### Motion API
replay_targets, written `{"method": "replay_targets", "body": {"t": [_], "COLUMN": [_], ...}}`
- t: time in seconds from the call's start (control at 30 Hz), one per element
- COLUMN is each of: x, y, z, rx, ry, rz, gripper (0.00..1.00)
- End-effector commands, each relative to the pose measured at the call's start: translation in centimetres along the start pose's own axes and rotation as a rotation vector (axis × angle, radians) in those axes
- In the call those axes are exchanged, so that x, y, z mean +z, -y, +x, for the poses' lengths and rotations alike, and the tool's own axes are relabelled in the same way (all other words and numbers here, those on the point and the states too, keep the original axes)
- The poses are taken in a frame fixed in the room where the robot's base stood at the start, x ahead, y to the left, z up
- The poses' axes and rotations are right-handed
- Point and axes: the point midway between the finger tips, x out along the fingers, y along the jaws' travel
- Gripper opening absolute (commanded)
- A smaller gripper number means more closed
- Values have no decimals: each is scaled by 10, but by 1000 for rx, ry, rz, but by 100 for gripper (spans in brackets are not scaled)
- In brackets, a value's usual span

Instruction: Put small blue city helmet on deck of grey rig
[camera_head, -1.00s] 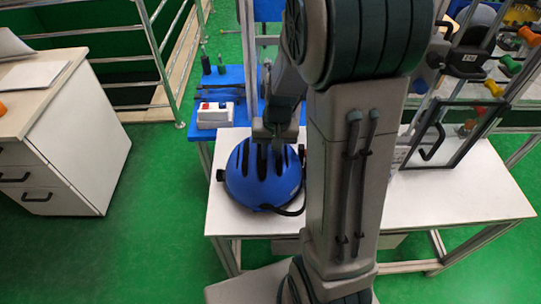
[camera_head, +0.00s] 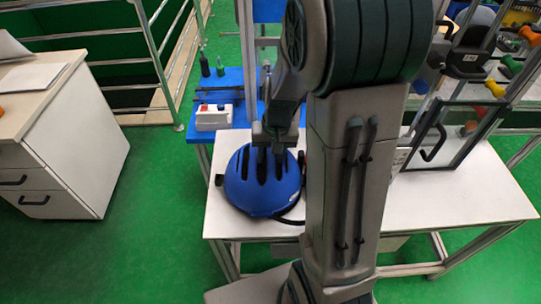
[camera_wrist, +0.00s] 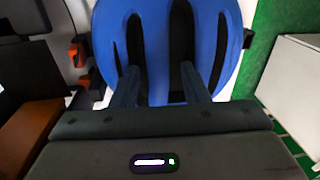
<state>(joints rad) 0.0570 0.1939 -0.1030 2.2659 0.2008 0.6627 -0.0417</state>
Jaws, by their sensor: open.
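The blue helmet (camera_head: 254,190), with dark vent slots and a dark strap at its lower right, sits on the white tabletop (camera_head: 430,205). It also fills the upper middle of the wrist view (camera_wrist: 170,25). My gripper (camera_head: 268,165) is over the helmet's upper part. In the wrist view its two fingers (camera_wrist: 160,82) are apart, with the blue shell and a dark slot showing between them. I cannot tell whether the fingertips touch the shell. A grey metal post (camera_head: 247,65) rises behind the helmet. I cannot make out which surface is the grey rig's deck.
A white box with a red button (camera_head: 213,117) stands on a blue surface (camera_head: 232,78) behind the helmet. A clear-panelled door (camera_head: 440,140) and colourful-handled items stand at right. A white cabinet (camera_head: 75,140) is at left. My arm hides the table's middle.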

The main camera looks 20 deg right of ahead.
Motion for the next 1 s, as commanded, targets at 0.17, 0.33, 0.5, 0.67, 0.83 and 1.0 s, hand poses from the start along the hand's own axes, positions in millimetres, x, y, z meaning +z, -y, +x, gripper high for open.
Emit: {"method": "replay_targets", "body": {"t": [0.17,0.33,0.5,0.67,0.83,1.0], "x": [-1,-1,0,2,30,78], "y": [0,0,0,1,8,15], "z": [-38,-75,-100,-113,-126,-137], "rx": [-2,-1,-1,0,6,27], "ry": [-8,-7,-3,-5,-41,-107], "rz": [0,0,1,-4,-61,-158], "gripper": [43,43,43,43,43,43]}}
